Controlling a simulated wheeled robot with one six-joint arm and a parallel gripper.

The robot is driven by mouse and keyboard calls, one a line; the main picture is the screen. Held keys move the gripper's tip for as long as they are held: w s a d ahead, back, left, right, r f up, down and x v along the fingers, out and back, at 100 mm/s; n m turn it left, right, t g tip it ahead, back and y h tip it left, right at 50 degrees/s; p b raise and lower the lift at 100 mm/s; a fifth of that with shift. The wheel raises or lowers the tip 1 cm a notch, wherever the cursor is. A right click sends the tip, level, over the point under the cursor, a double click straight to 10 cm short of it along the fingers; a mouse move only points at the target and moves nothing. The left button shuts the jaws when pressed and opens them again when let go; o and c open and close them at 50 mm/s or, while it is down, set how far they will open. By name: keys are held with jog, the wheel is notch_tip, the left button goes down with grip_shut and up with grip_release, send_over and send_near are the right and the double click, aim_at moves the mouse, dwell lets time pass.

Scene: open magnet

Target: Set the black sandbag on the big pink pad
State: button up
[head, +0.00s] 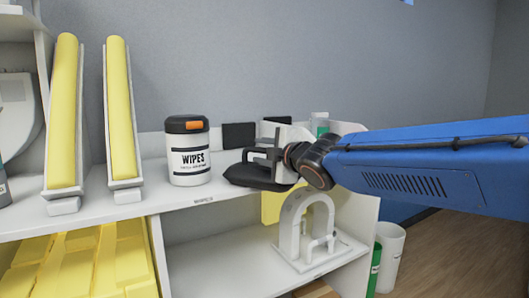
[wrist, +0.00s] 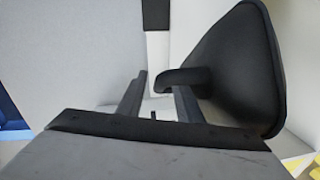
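The black sandbag (head: 247,178) lies on the white shelf top, right of the wipes tub, with a loop handle on top. In the wrist view the sandbag (wrist: 245,60) fills the right side, its handle reaching left toward the fingers. My gripper (head: 275,160) is at the sandbag's right end, close to the handle. In the wrist view my gripper (wrist: 159,85) has its two fingers apart, with the handle's end close to the right finger. I cannot tell whether they touch. The big pink pad is not in either view.
A wipes tub (head: 189,150) stands just left of the sandbag. Two yellow pads in white holders (head: 121,110) lean farther left. Dark squares (head: 239,136) stand behind. A white arch-shaped object (head: 308,226) sits on the lower shelf. A white bin (head: 390,255) stands on the floor at right.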

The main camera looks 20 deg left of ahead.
jog(key=shift+r, duration=0.1)
jog(key=shift+s+d+r, duration=0.1)
jog(key=shift+s+d, duration=0.15)
jog(key=shift+d, duration=0.05)
jog(key=v, duration=1.1)
jog(key=shift+s, duration=0.1)
